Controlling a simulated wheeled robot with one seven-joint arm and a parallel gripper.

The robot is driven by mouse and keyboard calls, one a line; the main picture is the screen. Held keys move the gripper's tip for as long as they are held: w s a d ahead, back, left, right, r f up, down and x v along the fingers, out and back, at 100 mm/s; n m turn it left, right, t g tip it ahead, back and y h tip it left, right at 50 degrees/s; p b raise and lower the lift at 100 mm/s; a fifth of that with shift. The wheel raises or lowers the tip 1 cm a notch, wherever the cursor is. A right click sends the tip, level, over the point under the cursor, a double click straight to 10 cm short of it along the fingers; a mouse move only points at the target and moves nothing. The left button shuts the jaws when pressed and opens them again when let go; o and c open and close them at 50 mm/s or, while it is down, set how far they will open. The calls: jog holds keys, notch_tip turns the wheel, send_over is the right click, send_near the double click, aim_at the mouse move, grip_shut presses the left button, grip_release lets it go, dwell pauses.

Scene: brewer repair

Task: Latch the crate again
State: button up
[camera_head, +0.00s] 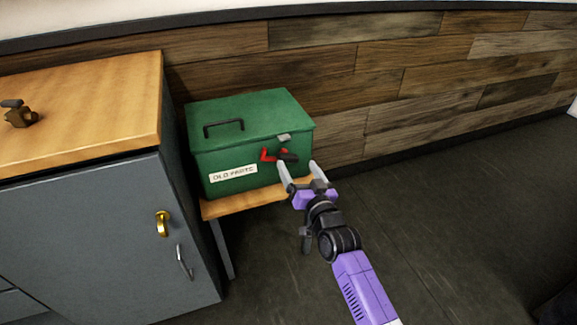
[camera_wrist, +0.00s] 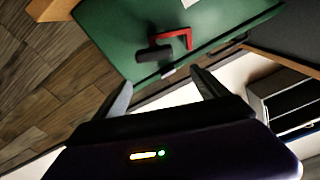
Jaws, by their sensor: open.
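The green crate (camera_head: 225,157) labelled "OLD PARTS" stands on a small wooden stand, its lid (camera_head: 255,105) down. A small grey catch (camera_head: 284,137) sits at the lid's front edge. Below it is the red latch (camera_head: 266,156) with a dark handle (camera_head: 288,157), which points to the right. In the wrist view the red latch (camera_wrist: 184,38) and the dark handle (camera_wrist: 153,54) lie just beyond my fingertips. My gripper (camera_head: 297,163) is open and empty in front of the crate, its fingers near the handle. I cannot tell whether a finger touches it.
The wooden stand (camera_head: 245,200) holds the crate. A grey cabinet (camera_head: 100,235) with a wooden top stands close on the left, with a brass fitting (camera_head: 162,223) and a handle (camera_head: 184,262) on its front. A wooden wall is behind. The floor (camera_head: 450,190) on the right is clear.

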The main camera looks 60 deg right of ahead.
aim_at(290, 161)
jog(key=shift+w+d+f+b, duration=0.35)
jog(key=shift+w+d, duration=0.35)
jog(key=shift+w, duration=0.35)
jog(key=shift+w+d+f+b, duration=0.2)
jog(key=shift+w+d+f, duration=0.35)
jog(key=shift+w, duration=0.55)
jog(key=shift+w+d+f+b, duration=0.3)
jog(key=shift+w+d, duration=0.5)
jog(key=shift+w, duration=0.25)
jog(key=shift+c, duration=0.2)
grip_shut()
